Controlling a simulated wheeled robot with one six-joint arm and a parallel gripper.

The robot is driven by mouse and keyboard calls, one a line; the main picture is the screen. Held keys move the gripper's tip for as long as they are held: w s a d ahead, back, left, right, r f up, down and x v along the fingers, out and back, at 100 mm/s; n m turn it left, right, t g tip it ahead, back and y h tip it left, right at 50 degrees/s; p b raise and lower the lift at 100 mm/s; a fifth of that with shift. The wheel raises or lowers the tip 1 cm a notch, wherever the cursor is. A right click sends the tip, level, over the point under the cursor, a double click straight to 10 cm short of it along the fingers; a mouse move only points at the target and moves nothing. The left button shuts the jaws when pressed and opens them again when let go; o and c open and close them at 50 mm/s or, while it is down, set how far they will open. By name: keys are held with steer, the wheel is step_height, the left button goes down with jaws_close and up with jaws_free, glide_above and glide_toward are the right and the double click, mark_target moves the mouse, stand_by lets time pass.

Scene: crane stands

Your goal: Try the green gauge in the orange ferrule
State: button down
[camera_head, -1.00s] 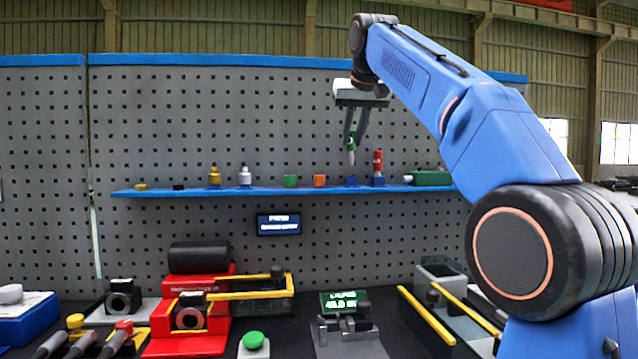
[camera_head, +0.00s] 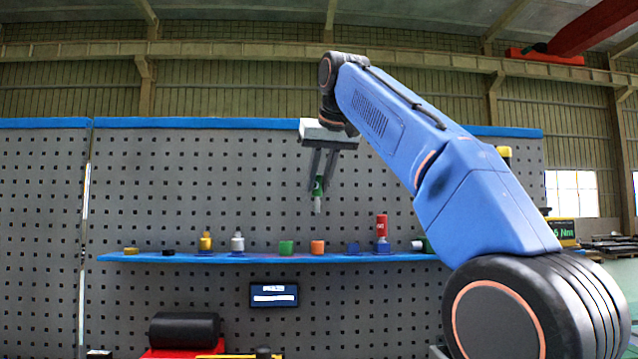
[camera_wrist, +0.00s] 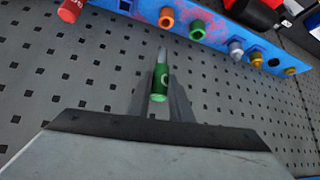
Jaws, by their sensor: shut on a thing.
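My gripper (camera_head: 318,186) is shut on the green gauge (camera_head: 318,187), which hangs with its pale tip down above the shelf. In the wrist view the green gauge (camera_wrist: 160,82) sits between my fingers, its pale pin pointing towards the shelf. The orange ferrule (camera_head: 317,247) stands on the blue shelf (camera_head: 215,258), below the gauge and apart from it. The orange ferrule also shows in the wrist view (camera_wrist: 166,17), with its open hole facing up.
On the shelf a green ferrule (camera_head: 286,248) stands left of the orange one, and a blue ring (camera_head: 353,248) and red piece (camera_head: 381,228) stand right. Silver (camera_head: 237,243) and gold (camera_head: 205,243) pieces stand further left. The pegboard (camera_head: 150,190) rises behind.

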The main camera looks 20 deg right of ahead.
mark_target(318, 207)
steer(key=shift+f, duration=2.95)
steer(key=shift+f, duration=1.6)
steer(key=shift+r, duration=0.1)
steer(key=shift+r, duration=3.2)
